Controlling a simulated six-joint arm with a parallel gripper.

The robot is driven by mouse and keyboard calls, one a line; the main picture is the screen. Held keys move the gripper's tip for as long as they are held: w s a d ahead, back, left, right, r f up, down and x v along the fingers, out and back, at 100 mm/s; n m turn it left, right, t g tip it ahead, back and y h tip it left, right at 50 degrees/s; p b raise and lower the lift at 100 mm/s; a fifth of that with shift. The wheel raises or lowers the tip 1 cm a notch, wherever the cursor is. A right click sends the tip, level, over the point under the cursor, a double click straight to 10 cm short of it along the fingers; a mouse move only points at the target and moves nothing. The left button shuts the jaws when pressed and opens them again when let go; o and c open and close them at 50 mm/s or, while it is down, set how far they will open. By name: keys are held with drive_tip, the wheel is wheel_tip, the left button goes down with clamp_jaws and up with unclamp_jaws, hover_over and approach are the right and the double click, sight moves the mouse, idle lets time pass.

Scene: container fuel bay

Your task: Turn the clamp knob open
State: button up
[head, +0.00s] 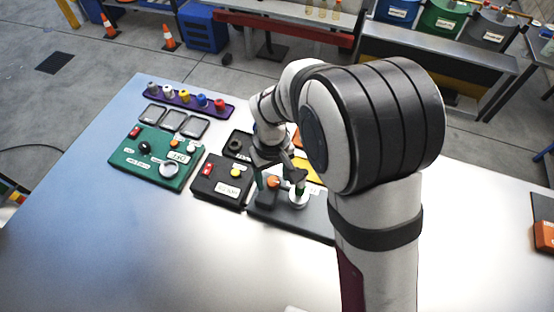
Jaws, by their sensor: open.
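My gripper (281,182) points down over a dark panel (312,222) near the middle of the table. Its two fingers are apart, with teal-green tips. An orange knob (273,182) shows between the fingers, nearer the left one. A white round part (298,199) sits by the right fingertip. I cannot tell which of these is the clamp knob, or whether the fingers touch either one. My arm and gripper hide the panel's right and back parts.
A black panel (221,190) with a yellow button stands left of the gripper, and a green panel (150,170) farther left. Behind are grey trays (172,120) and a purple rack (178,101) of coloured pegs. The table's front left is clear.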

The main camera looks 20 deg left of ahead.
clamp_jaws()
idle(0.4)
drive_tip(key=shift+m, duration=0.4)
drive_tip(key=m, duration=1.3)
drive_tip(key=shift+m, duration=2.2)
